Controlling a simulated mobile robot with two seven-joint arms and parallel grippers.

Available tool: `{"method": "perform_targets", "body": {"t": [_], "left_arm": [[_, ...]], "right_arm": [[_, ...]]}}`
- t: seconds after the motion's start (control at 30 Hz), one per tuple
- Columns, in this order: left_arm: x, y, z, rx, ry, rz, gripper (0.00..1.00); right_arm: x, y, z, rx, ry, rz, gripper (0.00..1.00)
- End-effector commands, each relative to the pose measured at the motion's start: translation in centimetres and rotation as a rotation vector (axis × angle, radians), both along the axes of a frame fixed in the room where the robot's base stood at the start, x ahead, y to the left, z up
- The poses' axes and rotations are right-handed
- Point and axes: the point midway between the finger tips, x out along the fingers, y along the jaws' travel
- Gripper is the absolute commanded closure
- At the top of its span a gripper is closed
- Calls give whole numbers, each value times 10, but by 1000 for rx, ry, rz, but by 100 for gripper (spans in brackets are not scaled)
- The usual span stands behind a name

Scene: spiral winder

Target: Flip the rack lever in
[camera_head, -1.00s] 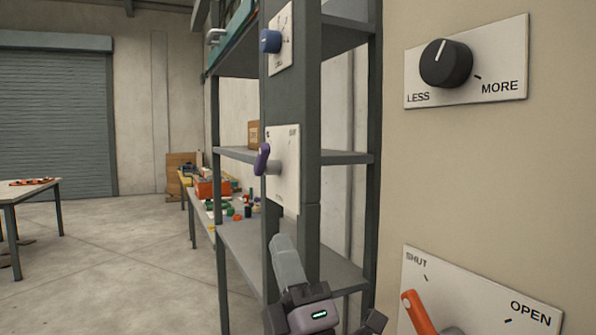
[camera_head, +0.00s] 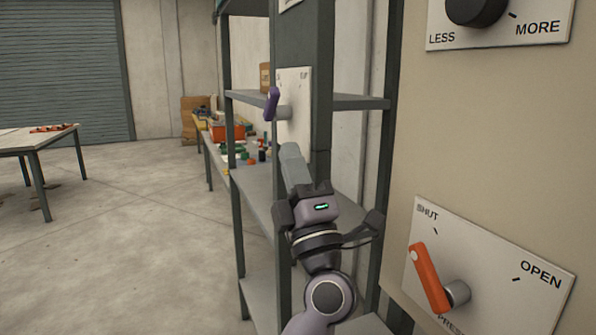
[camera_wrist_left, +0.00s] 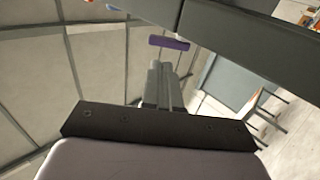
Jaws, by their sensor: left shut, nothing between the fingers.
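The rack lever is a purple handle (camera_head: 272,104) on a white plate (camera_head: 295,125) fixed to the grey rack post. The handle stands nearly upright at the plate's left side, on a light pivot stub. My left gripper (camera_head: 290,150) is shut and empty, its fingers pointing up just below the lever, apart from it in the picture. In the left wrist view the purple handle (camera_wrist_left: 169,43) lies crosswise just beyond the shut fingertips (camera_wrist_left: 163,70). I cannot tell whether they touch. My right gripper is not in view.
A beige panel at right carries a black knob (camera_head: 475,8) and an orange lever (camera_head: 430,278) between SHUT and OPEN. Rack shelves (camera_head: 350,103) stand behind the post. A table (camera_head: 40,140) is at far left, with open floor between.

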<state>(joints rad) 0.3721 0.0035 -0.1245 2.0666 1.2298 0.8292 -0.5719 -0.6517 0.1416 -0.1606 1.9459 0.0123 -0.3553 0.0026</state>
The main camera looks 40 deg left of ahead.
Motion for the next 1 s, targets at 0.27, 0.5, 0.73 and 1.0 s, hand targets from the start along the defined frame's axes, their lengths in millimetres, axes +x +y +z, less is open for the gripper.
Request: {"method": "perform_targets", "body": {"t": [0.27,0.5,0.73,1.0], "left_arm": [[18,35,43,3,0,1,100],[26,49,56,2,1,0,100],[27,51,57,0,1,-1,100],[28,51,57,0,1,-1,100]], "right_arm": [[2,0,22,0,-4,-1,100],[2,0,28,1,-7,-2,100],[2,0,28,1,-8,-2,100],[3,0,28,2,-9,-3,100]]}}
